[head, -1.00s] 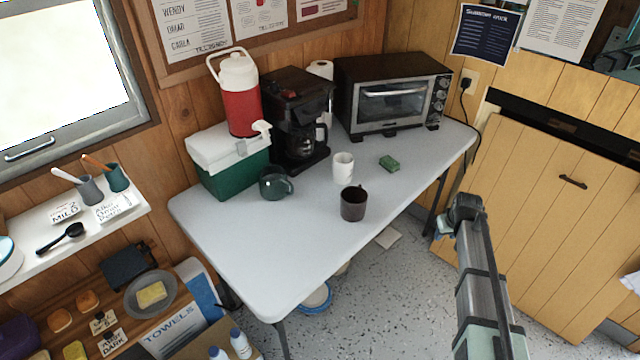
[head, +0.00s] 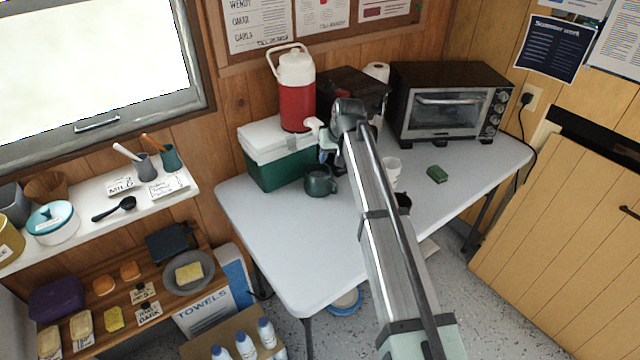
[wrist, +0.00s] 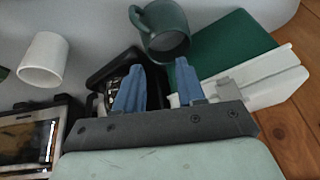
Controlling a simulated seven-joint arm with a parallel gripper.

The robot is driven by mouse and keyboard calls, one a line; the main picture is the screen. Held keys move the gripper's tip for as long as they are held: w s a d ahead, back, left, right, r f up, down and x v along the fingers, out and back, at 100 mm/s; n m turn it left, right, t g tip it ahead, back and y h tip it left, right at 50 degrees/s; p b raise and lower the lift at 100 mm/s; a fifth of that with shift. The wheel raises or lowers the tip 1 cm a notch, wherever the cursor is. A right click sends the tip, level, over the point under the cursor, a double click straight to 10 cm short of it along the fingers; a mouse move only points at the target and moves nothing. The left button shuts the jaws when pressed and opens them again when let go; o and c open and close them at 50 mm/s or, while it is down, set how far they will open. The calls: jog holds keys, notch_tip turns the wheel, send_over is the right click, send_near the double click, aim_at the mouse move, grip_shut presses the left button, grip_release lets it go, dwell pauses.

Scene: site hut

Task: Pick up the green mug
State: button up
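The green mug (head: 319,182) stands upright on the table, in front of the green cooler. In the wrist view the dark green mug (wrist: 162,28) is at the top middle, just beyond my fingertips, with its handle on the left. My gripper (wrist: 157,66) has its two blue fingers spread apart with nothing between them. No contact with the mug shows. In the head view my arm reaches over the table, and its end is above and behind the mug; the fingers are mostly hidden there.
The white-lidded green cooler (head: 264,160) and red jug (head: 296,95) stand close behind the mug. The coffee maker (head: 345,88), a white mug (head: 391,172), a dark mug (head: 404,199) and a green sponge (head: 437,174) are rightward. The table's front left (head: 290,250) is clear.

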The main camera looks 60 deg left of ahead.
aim_at(307, 174)
jog(key=s+a, duration=0.3)
jog(key=s, duration=0.2)
jog(key=x, duration=0.7)
jog(key=shift+w+a+f, duration=0.1)
jog(key=shift+w+f, duration=0.1)
jog(key=shift+w, duration=0.05)
jog(key=shift+w+x, duration=0.15)
jog(key=shift+x, duration=1.15)
jog(key=shift+w+x, duration=0.2)
jog(key=shift+x, duration=1.05)
jog(key=shift+a, duration=0.1)
grip_shut()
jog(key=shift+r, duration=0.1)
